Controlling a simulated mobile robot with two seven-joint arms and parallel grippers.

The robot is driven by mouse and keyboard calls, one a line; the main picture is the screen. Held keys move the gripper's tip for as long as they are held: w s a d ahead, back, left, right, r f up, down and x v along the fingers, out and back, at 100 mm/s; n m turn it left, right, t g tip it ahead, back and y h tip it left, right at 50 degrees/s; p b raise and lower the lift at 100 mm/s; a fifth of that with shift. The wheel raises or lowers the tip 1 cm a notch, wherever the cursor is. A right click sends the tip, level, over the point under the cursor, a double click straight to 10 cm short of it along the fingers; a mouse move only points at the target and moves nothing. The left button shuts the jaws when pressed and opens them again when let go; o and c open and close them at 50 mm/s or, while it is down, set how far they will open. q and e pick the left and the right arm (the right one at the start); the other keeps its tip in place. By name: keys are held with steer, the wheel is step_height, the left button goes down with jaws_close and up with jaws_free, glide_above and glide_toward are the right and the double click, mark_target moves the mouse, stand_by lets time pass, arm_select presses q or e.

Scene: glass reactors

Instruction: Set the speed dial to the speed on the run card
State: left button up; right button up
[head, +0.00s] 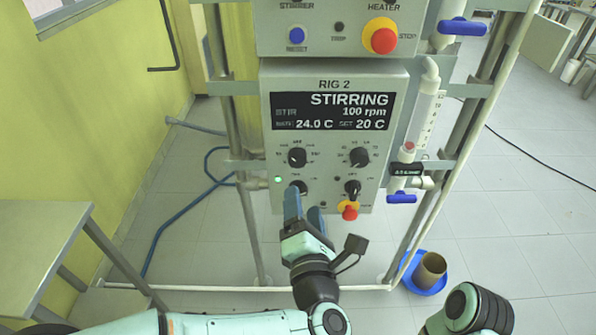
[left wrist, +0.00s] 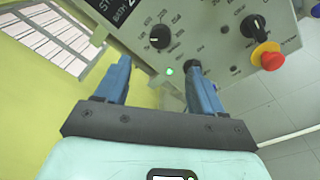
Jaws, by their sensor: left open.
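The rig 2 panel (head: 268,120) reads "STIRRING", 100 rpm, 24.0 C and set 20 C. It has black dials: upper left (head: 297,157), upper right (head: 358,156), lower left (head: 299,187) and lower right (head: 352,188). Their labels are too small to tell which sets speed. My left gripper (head: 304,204) is open and empty, just in front of the lower left dial. In the left wrist view my left gripper (left wrist: 157,75) has one finger partly covering that dial; the upper left dial (left wrist: 160,37) shows beyond the fingertips. No run card is visible. My right gripper is out of view.
A red and yellow button (head: 348,210) sits below the lower right dial, close to my gripper. Another red stop button (head: 380,36) is on the upper box. Metal posts (head: 235,140) flank the panel. A valve with a blue handle (head: 401,197) is to the right.

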mark_target(297, 162)
arm_select(q)
steer(key=w, duration=0.8)
steer(key=w+a, duration=0.1)
steer(key=w, duration=0.3)
steer(key=shift+p, duration=0.3)
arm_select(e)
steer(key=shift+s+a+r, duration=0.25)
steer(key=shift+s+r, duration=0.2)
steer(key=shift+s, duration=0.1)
arm_select(q)
steer(key=c, duration=1.1)
steer(key=shift+o, duration=0.2)
